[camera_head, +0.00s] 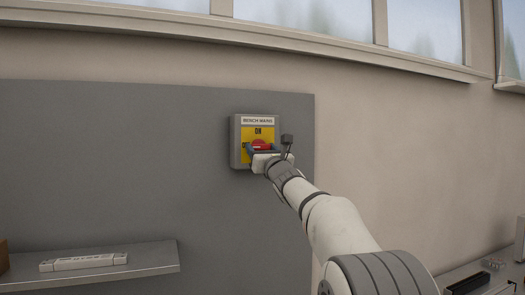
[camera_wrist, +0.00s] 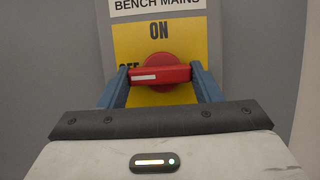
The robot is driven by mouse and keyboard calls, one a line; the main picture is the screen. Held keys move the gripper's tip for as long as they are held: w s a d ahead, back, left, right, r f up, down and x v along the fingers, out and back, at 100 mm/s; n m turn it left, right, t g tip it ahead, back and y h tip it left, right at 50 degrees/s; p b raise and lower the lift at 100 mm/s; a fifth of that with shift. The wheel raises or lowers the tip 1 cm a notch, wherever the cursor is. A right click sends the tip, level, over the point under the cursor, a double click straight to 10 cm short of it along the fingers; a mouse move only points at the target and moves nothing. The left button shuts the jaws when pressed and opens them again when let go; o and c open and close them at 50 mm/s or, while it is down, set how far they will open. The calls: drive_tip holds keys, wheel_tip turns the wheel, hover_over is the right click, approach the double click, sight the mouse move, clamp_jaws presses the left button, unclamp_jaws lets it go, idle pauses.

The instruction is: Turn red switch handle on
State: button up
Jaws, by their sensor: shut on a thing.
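The red switch handle (camera_wrist: 160,75) sits on a yellow plate (camera_wrist: 187,41) marked ON at the top and, partly hidden, OFF at the left. The handle lies level, and its white mark is on the left side, toward OFF. My gripper (camera_wrist: 162,78) has its two blue fingers shut on the handle's left and right ends. In the head view the handle (camera_head: 262,144) shows just above my gripper (camera_head: 263,150), which hides the lower part of the plate. The grey switch box (camera_head: 236,140) is labelled BENCH MAINS.
The box is fixed to a grey wall panel (camera_head: 130,160). A shelf (camera_head: 150,262) with a white strip (camera_head: 83,262) on it is at the lower left. A window ledge (camera_head: 300,47) runs above. A bench with small items (camera_head: 480,278) is at the lower right.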

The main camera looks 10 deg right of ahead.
drive_tip(key=shift+f+m+b, duration=0.15)
drive_tip(key=shift+m+b, duration=0.25)
drive_tip(key=shift+b, duration=0.35)
drive_tip(key=shift+c, duration=0.2)
drive_tip(key=m+h+b, duration=0.2)
drive_tip(key=m+b, duration=0.3)
drive_tip(key=m+h+b, duration=0.3)
drive_tip(key=m+b, duration=0.1)
drive_tip(key=m, duration=0.1)
drive_tip(key=shift+a+r+b, duration=0.2)
drive_tip(key=shift+b, duration=0.15)
drive_tip(key=m+h, duration=0.1)
drive_tip(key=m+g+p, duration=0.1)
drive_tip(key=m, duration=0.1)
drive_tip(key=shift+r+m+g+h, duration=0.25)
drive_tip(key=shift+m+g+h, duration=0.05)
drive_tip(key=shift+h, duration=0.1)
drive_tip(key=m+g+p, duration=0.1)
drive_tip(key=m+p, duration=0.1)
drive_tip(key=m, duration=0.2)
drive_tip(key=shift+r+h+p, duration=0.2)
drive_tip(key=shift+h+p, duration=0.1)
drive_tip(key=shift+h, duration=0.1)
drive_tip(key=m+g+p, duration=0.1)
drive_tip(key=m+p, duration=0.2)
drive_tip(key=shift+g, duration=0.3)
drive_tip(key=shift+m, duration=0.4)
drive_tip(key=shift+f+p, duration=0.15)
drive_tip(key=shift+p, duration=0.15)
